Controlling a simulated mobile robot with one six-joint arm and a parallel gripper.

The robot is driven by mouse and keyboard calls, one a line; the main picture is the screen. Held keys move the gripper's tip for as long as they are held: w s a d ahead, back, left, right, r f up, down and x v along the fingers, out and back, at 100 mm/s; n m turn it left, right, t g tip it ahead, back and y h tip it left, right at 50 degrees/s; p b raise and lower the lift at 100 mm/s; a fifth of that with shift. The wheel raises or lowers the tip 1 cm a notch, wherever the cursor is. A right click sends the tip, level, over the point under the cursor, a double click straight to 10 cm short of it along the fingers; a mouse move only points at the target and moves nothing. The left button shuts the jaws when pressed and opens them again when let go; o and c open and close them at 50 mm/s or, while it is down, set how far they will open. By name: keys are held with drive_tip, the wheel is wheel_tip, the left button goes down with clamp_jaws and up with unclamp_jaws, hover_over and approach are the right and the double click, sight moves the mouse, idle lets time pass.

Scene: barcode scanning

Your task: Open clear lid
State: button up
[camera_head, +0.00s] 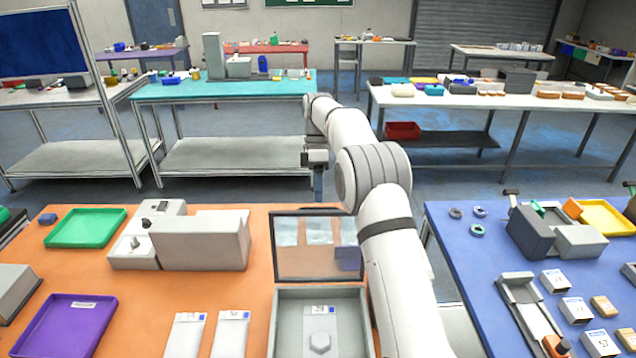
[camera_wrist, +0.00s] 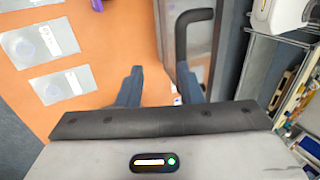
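The clear lid (camera_head: 318,246) has a dark frame and stands raised, nearly upright, at the back of a grey box (camera_head: 281,325) on the orange table in the head view. The box is open at the top and holds a clear packet with a hexagonal part (camera_head: 320,340). In the wrist view, my gripper (camera_wrist: 159,68) is open, with nothing between its fingers. A black handle (camera_wrist: 182,38) is just beyond the fingertips, near the right finger; I cannot tell whether they touch. My fingers are not clear in the head view.
Two packets (camera_head: 186,335) (camera_head: 231,333) lie left of the box. A grey machine (camera_head: 205,241), a green tray (camera_head: 87,228) and a purple tray (camera_head: 71,328) are further left. A blue table (camera_head: 480,275) with several items stands to the right.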

drive_tip(key=v, duration=0.3)
drive_tip(key=shift+w+r, duration=0.1)
drive_tip(key=shift+r, duration=0.15)
drive_tip(key=shift+r, duration=0.1)
drive_tip(key=s+d+r+m+t+b, duration=0.25)
drive_tip(key=s+d+m, duration=0.2)
drive_tip(key=s, duration=0.35)
drive_tip(key=s+d+r+m+t+b, duration=0.25)
drive_tip(key=s+d+m, duration=0.2)
drive_tip(key=s, duration=0.45)
drive_tip(key=s+d+f+m+t+b, duration=0.1)
drive_tip(key=s+f+m, duration=0.3)
drive_tip(key=s, duration=0.6)
drive_tip(key=s+d+f+m+t+b, duration=0.1)
drive_tip(key=s+f+m, duration=0.4)
drive_tip(key=s, duration=0.5)
drive_tip(key=shift+s+d+f+t+b, duration=0.3)
drive_tip(key=shift+d+f+t, duration=0.55)
drive_tip(key=shift+d, duration=0.15)
